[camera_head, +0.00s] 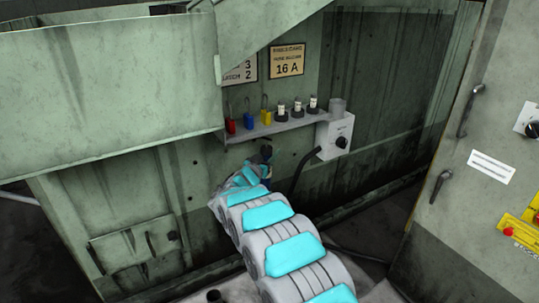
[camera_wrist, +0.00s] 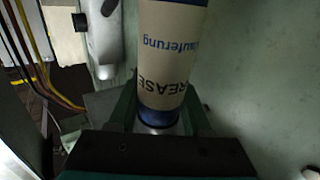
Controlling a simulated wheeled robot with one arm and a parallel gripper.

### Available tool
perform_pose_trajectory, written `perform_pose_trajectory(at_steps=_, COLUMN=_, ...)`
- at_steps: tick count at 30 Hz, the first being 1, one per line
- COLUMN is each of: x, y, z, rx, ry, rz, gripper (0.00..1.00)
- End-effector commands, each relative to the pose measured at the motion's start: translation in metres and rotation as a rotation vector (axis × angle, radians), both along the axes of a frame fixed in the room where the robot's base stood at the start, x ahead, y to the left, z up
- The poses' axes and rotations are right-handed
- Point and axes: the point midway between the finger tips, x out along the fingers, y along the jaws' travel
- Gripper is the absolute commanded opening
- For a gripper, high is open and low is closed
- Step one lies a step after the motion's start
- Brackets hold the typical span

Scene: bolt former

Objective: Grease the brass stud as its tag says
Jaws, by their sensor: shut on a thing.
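In the head view my gripper (camera_head: 265,155) is at the end of my arm, just below the shelf, small and partly hidden by the arm. I cannot make out the brass stud or its tag in either view.
A grey shelf (camera_head: 270,128) on the green machine wall holds red (camera_head: 230,126), blue (camera_head: 248,121) and yellow (camera_head: 266,117) padlocks and several black-and-white pieces. A grey switch box (camera_head: 336,135) with a black knob adjoins it. A 16 A sign (camera_head: 287,61) hangs above. A cabinet (camera_head: 480,130) stands right.

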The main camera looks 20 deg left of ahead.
Motion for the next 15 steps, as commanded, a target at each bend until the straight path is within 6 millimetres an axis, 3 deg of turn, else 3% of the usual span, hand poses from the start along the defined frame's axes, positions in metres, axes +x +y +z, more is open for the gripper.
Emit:
perform_pose_trajectory(at_steps=8, x=0.0, y=0.0, z=0.0, rx=-0.001, ry=0.002, rz=0.0, gripper=0.0)
perform_pose_trajectory(at_steps=15, x=0.0, y=0.0, z=0.014, rx=0.001, ry=-0.001, rz=0.0, gripper=0.0)
